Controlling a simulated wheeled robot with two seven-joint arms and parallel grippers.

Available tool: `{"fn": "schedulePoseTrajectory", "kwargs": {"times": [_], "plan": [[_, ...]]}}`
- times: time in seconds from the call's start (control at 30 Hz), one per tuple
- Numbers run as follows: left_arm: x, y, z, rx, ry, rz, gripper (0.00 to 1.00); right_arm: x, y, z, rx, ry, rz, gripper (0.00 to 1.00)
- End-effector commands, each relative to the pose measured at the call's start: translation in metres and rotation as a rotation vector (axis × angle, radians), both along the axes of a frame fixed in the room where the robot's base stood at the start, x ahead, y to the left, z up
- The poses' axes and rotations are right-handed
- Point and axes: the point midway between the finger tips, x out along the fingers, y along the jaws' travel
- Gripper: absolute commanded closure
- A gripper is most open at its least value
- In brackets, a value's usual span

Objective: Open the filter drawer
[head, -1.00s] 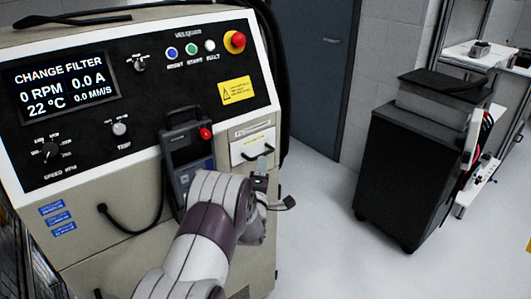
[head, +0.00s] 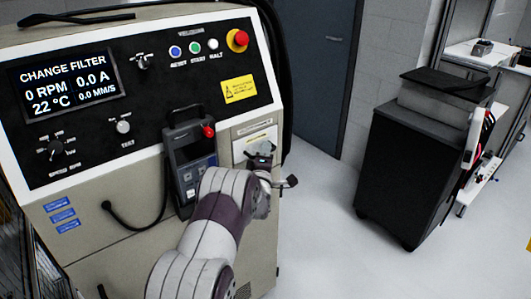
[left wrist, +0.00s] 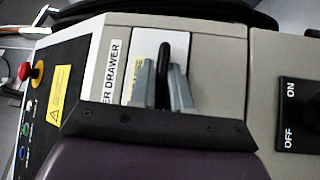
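The filter drawer (head: 259,138) is a pale panel in the right part of the beige machine's front, below the yellow warning label. It looks flush with the machine. In the left wrist view its white front (left wrist: 143,46) stands beside the printed drawer label. Its black handle (left wrist: 164,48) stands upright in that view, between the two grey fingers of my left gripper (left wrist: 163,82). The fingers are close together and appear to touch the handle on both sides. In the head view my left gripper (head: 262,156) is at the drawer and partly covers it. My right gripper is not in view.
A handheld pendant (head: 189,160) hangs left of the drawer, close to my left arm. The screen (head: 65,85) reads CHANGE FILTER. A red stop button (head: 237,39) sits above. A black cart (head: 410,160) stands right, with clear floor between it and the machine.

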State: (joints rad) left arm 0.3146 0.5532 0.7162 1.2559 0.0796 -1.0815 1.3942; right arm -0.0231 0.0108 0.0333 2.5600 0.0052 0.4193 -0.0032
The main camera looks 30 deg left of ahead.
Motion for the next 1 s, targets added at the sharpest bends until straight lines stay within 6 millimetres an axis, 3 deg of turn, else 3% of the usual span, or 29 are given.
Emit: {"fn": "schedulePoseTrajectory", "kwargs": {"times": [0.27, 0.7, 1.0], "plan": [[-0.007, -0.018, -0.001, 0.0, 0.001, -0.003, 1.0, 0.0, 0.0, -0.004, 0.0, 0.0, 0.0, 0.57], [-0.042, -0.102, -0.002, 0.0, 0.001, -0.005, 1.0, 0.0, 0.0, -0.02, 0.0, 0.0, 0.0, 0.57], [-0.057, -0.138, -0.002, 0.001, 0.002, -0.004, 1.0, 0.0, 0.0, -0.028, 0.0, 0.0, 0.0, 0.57]]}}
